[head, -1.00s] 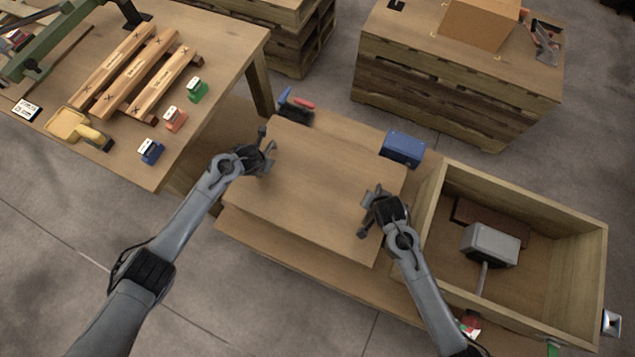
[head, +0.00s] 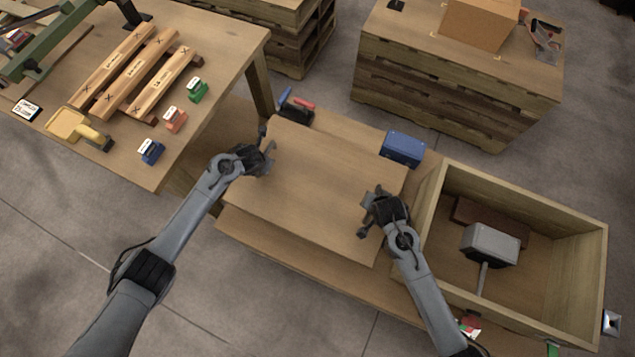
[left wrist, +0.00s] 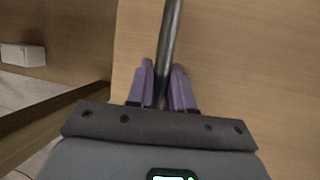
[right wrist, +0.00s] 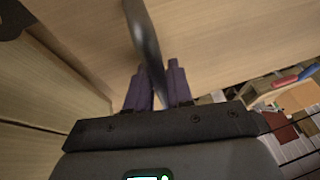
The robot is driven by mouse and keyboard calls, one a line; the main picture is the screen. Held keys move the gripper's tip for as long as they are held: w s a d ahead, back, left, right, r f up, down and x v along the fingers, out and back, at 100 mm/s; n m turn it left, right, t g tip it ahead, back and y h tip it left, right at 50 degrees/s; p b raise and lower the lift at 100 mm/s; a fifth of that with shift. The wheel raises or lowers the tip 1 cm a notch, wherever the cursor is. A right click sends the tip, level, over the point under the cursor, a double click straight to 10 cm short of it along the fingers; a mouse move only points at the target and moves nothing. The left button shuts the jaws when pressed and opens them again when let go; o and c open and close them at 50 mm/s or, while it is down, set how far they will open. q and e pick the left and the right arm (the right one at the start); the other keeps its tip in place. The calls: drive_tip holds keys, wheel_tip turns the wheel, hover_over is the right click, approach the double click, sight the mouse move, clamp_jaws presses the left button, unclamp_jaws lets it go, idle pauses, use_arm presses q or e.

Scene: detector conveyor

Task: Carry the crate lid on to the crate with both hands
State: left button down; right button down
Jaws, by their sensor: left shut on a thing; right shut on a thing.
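The crate lid (head: 310,185) is a flat wooden board over the low table, left of the crate. The open wooden crate (head: 432,230) stands at the right with a grey-headed mallet (head: 490,245) and a dark brown block (head: 465,212) inside. My left gripper (head: 266,150) is at the lid's left edge, shut on a dark bar handle, which shows in the left wrist view (left wrist: 172,40). My right gripper (head: 370,212) is at the lid's right edge, shut on a similar handle, seen in the right wrist view (right wrist: 143,35). I cannot tell how far the lid is above the table.
A blue box (head: 402,149) sits behind the lid, close to the crate. Red- and blue-handled tools (head: 297,105) lie at the lid's far left corner. A workbench (head: 225,50) with wooden beams stands at the left. A pallet stack (head: 440,95) stands behind.

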use_arm(q)
drive_tip(key=shift+r, duration=0.1)
use_arm(e)
drive_tip(key=shift+w+r, duration=0.1)
drive_tip(key=shift+r, duration=0.05)
use_arm(q)
drive_tip(key=shift+r, duration=0.1)
drive_tip(key=shift+r, duration=0.1)
use_arm(e)
drive_tip(key=shift+r, duration=0.15)
